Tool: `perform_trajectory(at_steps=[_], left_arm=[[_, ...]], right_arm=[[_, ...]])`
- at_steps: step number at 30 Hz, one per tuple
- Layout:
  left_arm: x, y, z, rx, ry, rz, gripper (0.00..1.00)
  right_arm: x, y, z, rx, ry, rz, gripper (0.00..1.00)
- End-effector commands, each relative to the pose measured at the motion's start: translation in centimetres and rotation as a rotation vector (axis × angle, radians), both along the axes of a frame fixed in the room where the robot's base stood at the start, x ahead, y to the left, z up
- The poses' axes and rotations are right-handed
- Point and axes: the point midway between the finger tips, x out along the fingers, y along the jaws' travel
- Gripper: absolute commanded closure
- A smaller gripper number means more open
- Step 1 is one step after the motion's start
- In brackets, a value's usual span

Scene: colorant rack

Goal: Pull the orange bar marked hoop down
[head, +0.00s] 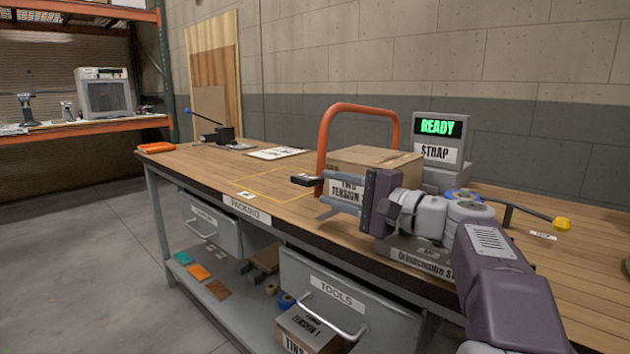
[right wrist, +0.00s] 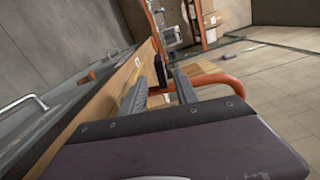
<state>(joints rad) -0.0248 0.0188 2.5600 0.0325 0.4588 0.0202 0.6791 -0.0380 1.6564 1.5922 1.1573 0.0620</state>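The orange bar (head: 365,107) is a hoop standing upright over a cardboard box (head: 375,158) on the bench. Its left leg comes down near my right gripper's fingers. My right gripper (head: 318,192) is in front of the box, low beside that leg, with its fingers pointing left. In the right wrist view its two fingers (right wrist: 161,80) are apart with no object held. The orange bar (right wrist: 230,82) shows there to the right of the fingers and partly behind one. I cannot tell whether it touches them. My left gripper is not in view.
A grey stand with a green READY display (head: 440,127) is behind the box. A lever with a yellow knob (head: 561,223) is at right, one with a blue knob (head: 189,110) at far left. Drawers are below.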

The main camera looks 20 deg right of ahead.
Motion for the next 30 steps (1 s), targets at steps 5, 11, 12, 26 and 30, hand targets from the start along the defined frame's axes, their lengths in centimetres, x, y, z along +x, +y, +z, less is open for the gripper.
perform_trajectory(at_steps=[5,11,12,26,30], left_arm=[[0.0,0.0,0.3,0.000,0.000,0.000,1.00],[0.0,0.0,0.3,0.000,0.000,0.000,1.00],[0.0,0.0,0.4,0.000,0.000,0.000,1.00],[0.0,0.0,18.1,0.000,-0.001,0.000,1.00],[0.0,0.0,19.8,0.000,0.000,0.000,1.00]], right_arm=[[-1.2,-0.6,0.0,0.000,0.000,0.000,0.64],[-1.2,-0.6,0.0,-0.001,-0.001,0.001,0.64],[-1.2,-0.6,0.1,-0.003,-0.001,0.001,0.75],[-2.8,-2.6,9.6,-1.193,-0.435,0.142,1.00],[-3.2,-2.9,9.9,-1.412,-0.538,0.200,1.00]])
